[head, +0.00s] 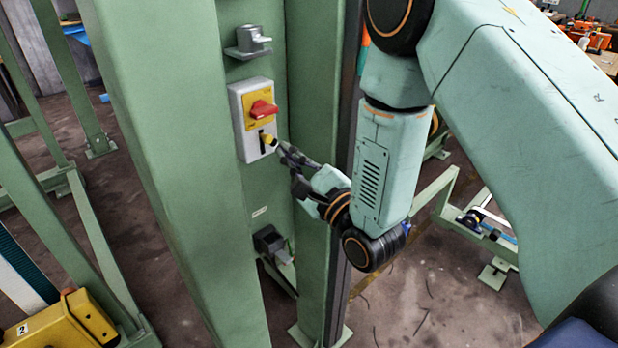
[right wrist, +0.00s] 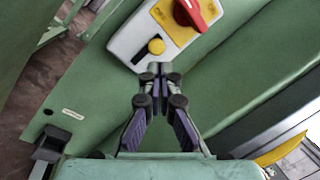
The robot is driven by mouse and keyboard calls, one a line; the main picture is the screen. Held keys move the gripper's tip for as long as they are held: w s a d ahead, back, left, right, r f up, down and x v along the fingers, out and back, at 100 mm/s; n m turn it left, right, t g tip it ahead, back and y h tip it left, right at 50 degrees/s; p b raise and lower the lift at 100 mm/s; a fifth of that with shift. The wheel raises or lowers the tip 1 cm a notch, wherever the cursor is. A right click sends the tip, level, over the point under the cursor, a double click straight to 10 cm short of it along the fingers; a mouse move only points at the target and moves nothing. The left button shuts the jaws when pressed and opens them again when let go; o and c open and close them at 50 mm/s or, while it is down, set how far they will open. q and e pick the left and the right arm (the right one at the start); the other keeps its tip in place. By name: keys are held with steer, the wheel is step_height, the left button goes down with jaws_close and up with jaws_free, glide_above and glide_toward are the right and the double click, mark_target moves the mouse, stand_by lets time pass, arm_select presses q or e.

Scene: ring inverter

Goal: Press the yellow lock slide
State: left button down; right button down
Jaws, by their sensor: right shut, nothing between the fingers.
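The yellow lock slide (head: 268,140) sits low on a grey switch box (head: 238,110), under a red rotary handle (head: 263,109) on a yellow plate. The box is fixed to a green post. In the right wrist view the yellow slide (right wrist: 156,46) lies just beyond my fingertips, at the end of a dark slot. My right gripper (head: 281,148) is shut and empty, its tips close beside the slide. In the right wrist view its tips (right wrist: 160,70) are together at the box's lower edge. My left gripper is not in view.
A grey bracket (head: 248,42) sticks out of the post above the box, and a dark fitting (head: 270,243) sits below it. Green uprights stand close on both sides. A yellow case (head: 60,325) is at the lower left.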

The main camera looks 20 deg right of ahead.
steer(key=v, duration=1)
steer(key=shift+d, duration=0.1)
steer(key=s+f+n+g+h, duration=0.1)
steer(key=s+f+n+g, duration=0.2)
steer(key=f+n+g, duration=0.35)
steer(key=s+f+n+g+h, duration=0.1)
steer(key=s+f+n+g, duration=0.15)
steer(key=f+n, duration=0.7)
steer(key=s+d+f+n+g+h, duration=0.1)
steer(key=s+f+n+g, duration=0.2)
steer(key=s, duration=0.7)
steer(key=s+d+f+n+g+h, duration=0.1)
steer(key=s+f+n+g, duration=0.3)
steer(key=s+f+g, duration=0.3)
steer(key=s+f, duration=0.3)
steer(key=s, duration=0.1)
steer(key=shift+s+f+h, duration=0.25)
steer(key=shift+f+h, duration=0.05)
steer(key=shift+h, duration=0.1)
